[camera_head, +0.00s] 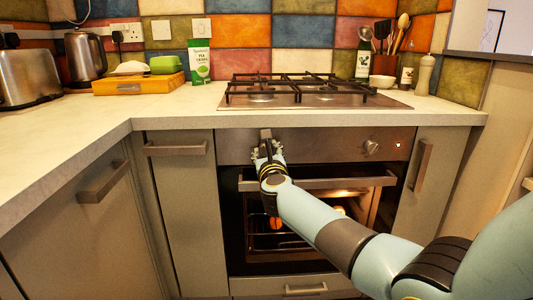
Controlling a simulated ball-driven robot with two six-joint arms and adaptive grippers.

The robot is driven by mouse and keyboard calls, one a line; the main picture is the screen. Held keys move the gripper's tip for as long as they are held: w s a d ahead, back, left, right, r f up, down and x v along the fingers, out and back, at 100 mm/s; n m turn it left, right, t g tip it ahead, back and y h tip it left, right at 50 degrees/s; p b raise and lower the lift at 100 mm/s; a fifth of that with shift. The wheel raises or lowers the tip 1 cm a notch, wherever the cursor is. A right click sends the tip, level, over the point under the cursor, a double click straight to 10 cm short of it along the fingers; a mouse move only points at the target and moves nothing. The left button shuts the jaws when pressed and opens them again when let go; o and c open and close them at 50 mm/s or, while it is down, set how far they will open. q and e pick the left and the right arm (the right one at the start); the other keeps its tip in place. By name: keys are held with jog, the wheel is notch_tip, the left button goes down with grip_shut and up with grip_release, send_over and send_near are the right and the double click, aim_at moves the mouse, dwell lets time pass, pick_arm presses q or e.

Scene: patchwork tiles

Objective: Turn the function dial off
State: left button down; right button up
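The oven's steel control panel (320,145) runs under the hob. My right arm reaches in from the right, and my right gripper (266,150) is at the left part of this panel. A grey piece (265,134), perhaps part of the left dial, shows just above the gripper; the rest is hidden behind the gripper. I cannot tell whether the fingers touch or hold it, or how far they are open. A round dial (371,147) stands clear at the panel's right. No label says which is the function dial. My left gripper is not in view.
The oven door handle (330,183) juts out just below my gripper. The oven inside is lit, with food on a rack. The gas hob (310,90) lies above. A small light (398,145) glows right of the clear dial. Cupboard handles (177,148) stick out at the left.

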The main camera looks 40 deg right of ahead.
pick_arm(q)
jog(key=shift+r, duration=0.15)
pick_arm(e)
jog(key=n+p, duration=0.4)
jog(key=n, duration=0.6)
jog(key=n+g+h+p, duration=0.1)
jog(key=n+p, duration=0.4)
jog(key=n, duration=0.5)
jog(key=shift+a+n, duration=0.15)
jog(key=shift+n, duration=0.25)
jog(key=n, duration=0.9)
jog(key=shift+f+n+h, duration=0.15)
jog(key=shift+n+h, duration=0.15)
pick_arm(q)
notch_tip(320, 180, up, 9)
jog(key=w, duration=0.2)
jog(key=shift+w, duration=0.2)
pick_arm(e)
jog(key=shift+n, duration=2.1)
jog(key=o, duration=1.1)
